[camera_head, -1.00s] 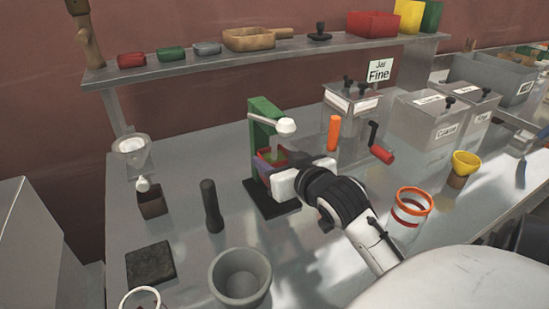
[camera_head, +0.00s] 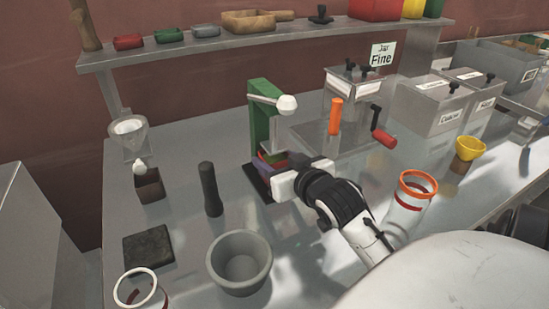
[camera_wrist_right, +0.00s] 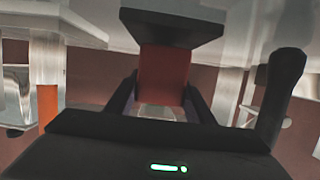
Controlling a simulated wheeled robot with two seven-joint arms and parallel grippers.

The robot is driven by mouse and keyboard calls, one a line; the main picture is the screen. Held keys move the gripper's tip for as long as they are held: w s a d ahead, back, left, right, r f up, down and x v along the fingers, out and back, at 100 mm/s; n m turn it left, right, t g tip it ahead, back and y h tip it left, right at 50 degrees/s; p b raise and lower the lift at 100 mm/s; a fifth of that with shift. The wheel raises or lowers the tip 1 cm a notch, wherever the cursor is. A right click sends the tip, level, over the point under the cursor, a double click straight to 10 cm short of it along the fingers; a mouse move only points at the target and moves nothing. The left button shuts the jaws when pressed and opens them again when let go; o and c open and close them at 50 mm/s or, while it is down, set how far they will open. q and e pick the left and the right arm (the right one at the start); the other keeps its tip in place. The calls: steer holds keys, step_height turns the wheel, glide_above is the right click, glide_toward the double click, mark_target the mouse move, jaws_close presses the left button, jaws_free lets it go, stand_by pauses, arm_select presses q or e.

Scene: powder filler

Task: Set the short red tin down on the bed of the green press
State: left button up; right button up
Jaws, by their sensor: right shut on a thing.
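The green press (camera_head: 262,118) stands mid-table with a white ball (camera_head: 287,103) at its top and a dark bed (camera_head: 254,180) at its foot. My right gripper (camera_head: 271,168) is at the front of the press, low over the bed. It is shut on the short red tin (camera_wrist_right: 163,75), which shows between the two dark fingers in the right wrist view. There the tin's end meets the dark bed plate (camera_wrist_right: 172,24); whether it bears its weight there I cannot tell. In the head view the gripper hides most of the tin. My left gripper is not in view.
A dark pestle (camera_head: 210,189) and grey mortar (camera_head: 240,262) stand left of my right arm. A shelf (camera_head: 205,43) runs behind.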

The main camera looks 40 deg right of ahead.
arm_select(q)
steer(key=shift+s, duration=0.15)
arm_select(e)
steer(key=shift+f, duration=0.55)
stand_by(1.0)
steer(key=o, duration=1.3)
steer(key=shift+c, duration=0.2)
